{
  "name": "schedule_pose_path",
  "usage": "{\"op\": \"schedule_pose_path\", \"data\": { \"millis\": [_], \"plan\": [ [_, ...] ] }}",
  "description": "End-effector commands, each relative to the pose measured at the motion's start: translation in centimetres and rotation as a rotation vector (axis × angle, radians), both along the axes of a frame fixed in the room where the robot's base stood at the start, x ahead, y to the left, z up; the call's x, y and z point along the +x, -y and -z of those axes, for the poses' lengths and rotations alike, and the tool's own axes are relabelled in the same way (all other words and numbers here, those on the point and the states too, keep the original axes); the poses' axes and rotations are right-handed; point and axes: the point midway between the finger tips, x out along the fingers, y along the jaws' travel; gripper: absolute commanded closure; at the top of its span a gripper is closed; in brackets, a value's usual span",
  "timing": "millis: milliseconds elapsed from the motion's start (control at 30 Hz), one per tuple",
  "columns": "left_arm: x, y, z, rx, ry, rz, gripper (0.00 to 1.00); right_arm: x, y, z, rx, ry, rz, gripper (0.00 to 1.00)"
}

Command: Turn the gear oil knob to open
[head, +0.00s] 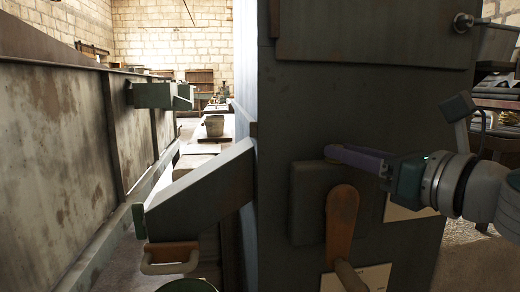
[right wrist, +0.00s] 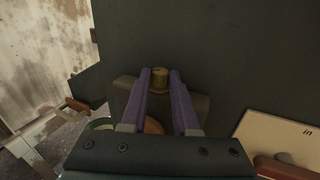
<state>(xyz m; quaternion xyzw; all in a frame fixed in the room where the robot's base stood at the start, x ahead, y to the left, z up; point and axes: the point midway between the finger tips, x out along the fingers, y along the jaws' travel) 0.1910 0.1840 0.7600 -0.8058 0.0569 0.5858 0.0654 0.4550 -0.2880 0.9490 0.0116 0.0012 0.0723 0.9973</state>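A small brass-coloured knob (right wrist: 160,79) sticks out at the top of a dark plate in the right wrist view. I take it to be the gear oil knob. My right gripper (right wrist: 160,80) has its two purple fingers apart, one on each side of the knob, with a narrow gap showing. In the head view my right gripper (head: 332,152) reaches in from the right to the dark cabinet front (head: 290,110), and its fingers mostly hide the knob. My left gripper is not in view.
Just below the fingers, a rust-orange lever (head: 341,215) hangs on a dark plate (head: 306,205). Pale label plates (head: 370,278) lie to the right and below. A sloped grey box (head: 195,190) juts out at left.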

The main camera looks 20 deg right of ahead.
Motion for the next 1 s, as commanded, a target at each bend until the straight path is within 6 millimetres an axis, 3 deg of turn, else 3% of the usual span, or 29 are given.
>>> {"op": "schedule_pose_path", "data": {
  "millis": [33, 233, 667, 1000],
  "plan": [
    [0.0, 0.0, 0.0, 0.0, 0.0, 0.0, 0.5, 0.0, 0.0, 0.0, 0.0, 0.0, 0.0, 0.78],
    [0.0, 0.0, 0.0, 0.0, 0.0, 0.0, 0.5, 0.0, 0.0, 0.0, 0.0, 0.0, 0.0, 1.0],
    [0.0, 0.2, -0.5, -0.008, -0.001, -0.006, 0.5, 0.0, -0.1, -0.2, 0.002, 0.001, 0.014, 1.0],
    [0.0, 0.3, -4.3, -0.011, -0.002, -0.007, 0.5, 0.0, -0.7, -0.7, 0.009, -0.001, 0.182, 1.0]
  ]
}}
